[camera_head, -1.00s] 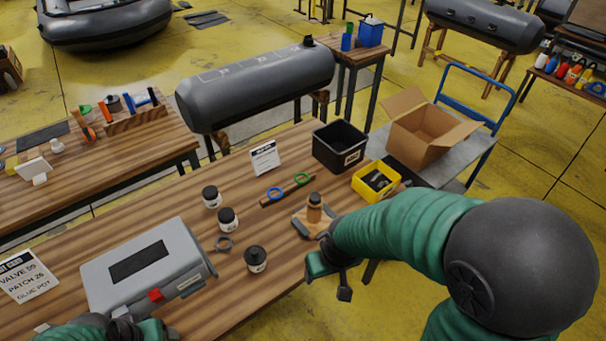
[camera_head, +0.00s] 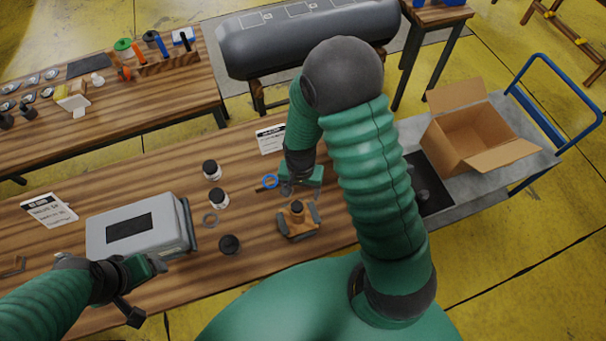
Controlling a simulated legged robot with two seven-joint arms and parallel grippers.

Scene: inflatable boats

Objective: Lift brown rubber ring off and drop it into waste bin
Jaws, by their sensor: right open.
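My right gripper (camera_head: 301,181) is open, pointing down over the workbench beside a blue ring (camera_head: 270,181). A dark ring-like shape shows at its fingers; I cannot tell whether it is a ring or part of the gripper. I cannot pick out a brown rubber ring for sure. My right arm hides the waste bin.
A cardboard box (camera_head: 470,135) sits on the cart at right. A grey inflatable tube (camera_head: 270,45) lies behind the bench.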

